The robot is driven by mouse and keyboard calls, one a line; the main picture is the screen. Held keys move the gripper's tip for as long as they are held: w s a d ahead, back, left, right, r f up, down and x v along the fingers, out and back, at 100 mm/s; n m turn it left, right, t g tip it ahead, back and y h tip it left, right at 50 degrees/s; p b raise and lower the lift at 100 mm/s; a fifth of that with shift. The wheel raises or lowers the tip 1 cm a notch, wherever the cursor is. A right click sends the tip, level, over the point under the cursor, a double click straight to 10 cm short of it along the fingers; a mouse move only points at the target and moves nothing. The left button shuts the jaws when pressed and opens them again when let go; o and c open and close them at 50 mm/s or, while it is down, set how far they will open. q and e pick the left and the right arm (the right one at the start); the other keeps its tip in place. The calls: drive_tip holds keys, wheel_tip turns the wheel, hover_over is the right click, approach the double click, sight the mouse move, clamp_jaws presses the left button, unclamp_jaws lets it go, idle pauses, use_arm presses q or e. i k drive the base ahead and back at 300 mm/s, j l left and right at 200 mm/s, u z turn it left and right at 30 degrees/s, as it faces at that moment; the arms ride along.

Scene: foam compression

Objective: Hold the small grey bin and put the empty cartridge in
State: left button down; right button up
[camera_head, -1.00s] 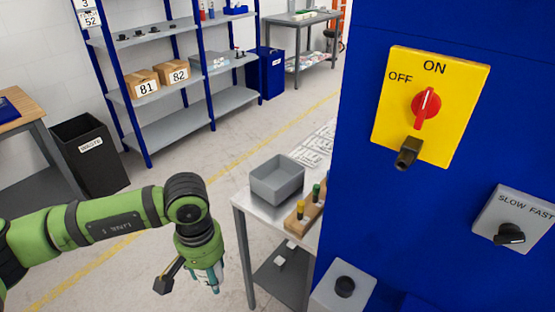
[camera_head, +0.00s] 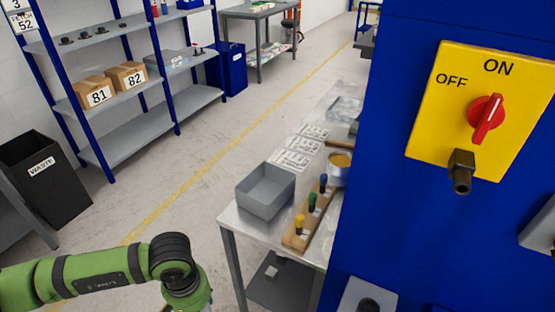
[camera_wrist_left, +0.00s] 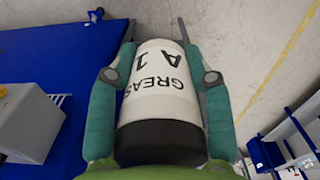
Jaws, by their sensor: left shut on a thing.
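The small grey bin (camera_head: 258,201) stands upright on the grey table (camera_head: 250,224) in the head view, and the part of its inside that shows looks empty. In the left wrist view my left gripper (camera_wrist_left: 158,52) has its teal fingers shut on both sides of a white cartridge (camera_wrist_left: 160,88) lettered "GREASE A1", with a black band at its near end. Whether the cartridge is empty cannot be seen. In the head view my left wrist is at the bottom edge, left of the table, and the gripper and cartridge are out of that picture. My right gripper is not in view.
A wooden rack (camera_head: 298,238) with yellow, green and blue topped items stands right of the bin. A tall blue cabinet (camera_head: 390,220) with a yellow switch plate (camera_head: 455,115) borders the table. A black waste bin (camera_head: 50,190) is far left. The floor between is clear.

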sight(267, 193)
drive_tip(key=i+j+z, duration=0.3)
drive_tip(key=j, duration=0.15)
drive_tip(key=i+j+z, duration=0.1)
drive_tip(key=j+z, duration=0.15)
drive_tip(key=j, duration=0.2)
drive_tip(key=i+j+z, duration=0.1)
drive_tip(key=j+z, duration=0.2)
drive_tip(key=j, duration=0.2)
drive_tip(key=i+j+z, duration=0.1)
drive_tip(key=j+z, duration=0.2)
drive_tip(key=j, duration=0.25)
